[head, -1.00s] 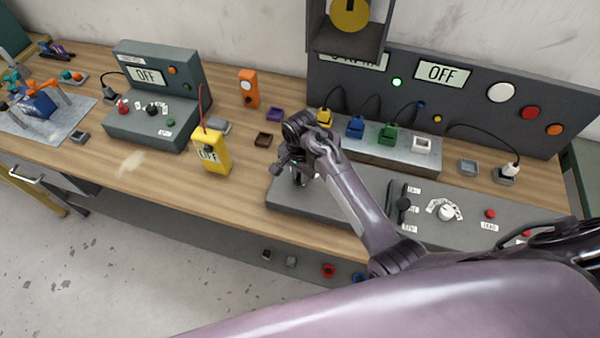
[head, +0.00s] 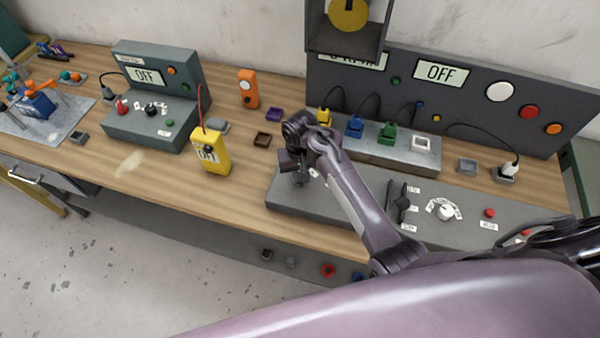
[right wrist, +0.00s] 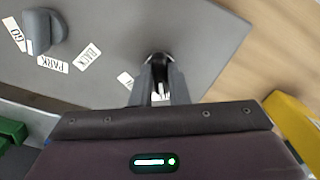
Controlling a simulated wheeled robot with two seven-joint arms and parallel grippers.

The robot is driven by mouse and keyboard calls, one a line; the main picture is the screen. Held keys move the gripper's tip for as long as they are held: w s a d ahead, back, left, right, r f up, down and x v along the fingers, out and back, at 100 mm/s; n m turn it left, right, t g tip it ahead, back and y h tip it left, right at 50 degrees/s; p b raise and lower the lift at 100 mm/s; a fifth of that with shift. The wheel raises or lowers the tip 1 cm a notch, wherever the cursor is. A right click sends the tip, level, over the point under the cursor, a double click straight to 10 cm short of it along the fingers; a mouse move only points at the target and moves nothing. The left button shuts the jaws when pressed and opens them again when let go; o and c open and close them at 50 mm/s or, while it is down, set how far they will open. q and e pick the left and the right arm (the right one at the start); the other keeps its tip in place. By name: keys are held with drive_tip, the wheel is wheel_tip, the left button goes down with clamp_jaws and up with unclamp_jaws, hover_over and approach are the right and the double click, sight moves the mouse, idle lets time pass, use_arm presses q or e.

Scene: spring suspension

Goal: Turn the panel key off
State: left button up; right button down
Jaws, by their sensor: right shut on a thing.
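The sloped grey control panel (head: 345,200) lies at the front right of the bench. My right gripper (head: 300,180) points down at its left end. In the right wrist view its fingers (right wrist: 159,92) are closed around a small dark piece (right wrist: 159,60) on the panel (right wrist: 110,25), which looks like the key. The key is mostly hidden by the fingers, so its exact angle cannot be told. A white label (right wrist: 126,79) lies partly covered beside it. The upright back panel (head: 465,110) shows OFF on a display (head: 441,73), and its small green lamp (head: 396,81) is dark. My left gripper is not in view.
A yellow meter (head: 211,155) stands to the left, with a green OFF box (head: 150,120) beyond. Coloured plugs stand in a metal strip (head: 375,150) behind my gripper.

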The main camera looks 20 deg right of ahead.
drive_tip(key=shift+n, duration=0.4)
drive_tip(key=c, duration=1.4)
unclamp_jaws()
drive_tip(key=shift+r, duration=0.1)
